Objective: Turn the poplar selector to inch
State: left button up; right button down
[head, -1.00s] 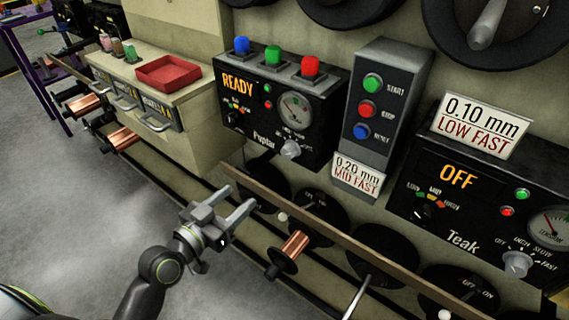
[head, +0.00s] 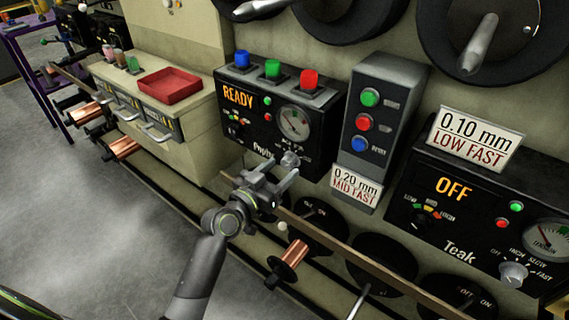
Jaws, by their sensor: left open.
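The poplar panel (head: 262,128) is a black box at the centre-left, with an orange READY display, a round gauge and three coloured buttons on top. Its selector (head: 290,160) is a light grey knob at the panel's lower right; the lettering around it is too small to read. My left gripper (head: 283,175) is open, its two fingers pointing up toward the panel, just below and close to the selector. I cannot tell whether a finger touches it. The gripper partly covers the panel's name and lower edge. My right gripper is not in view.
A grey box (head: 385,95) with green, red and blue buttons stands right of the panel, above a "0.20 mm MID FAST" sign (head: 356,190). The Teak panel (head: 470,215) reads OFF. A rail (head: 350,253) and copper spool (head: 295,254) lie below. A red tray (head: 170,85) sits left.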

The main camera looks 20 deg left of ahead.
pick_arm(q)
jog(key=shift+x, duration=1.3)
jog(key=shift+c, duration=0.3)
jog(key=c, duration=0.9)
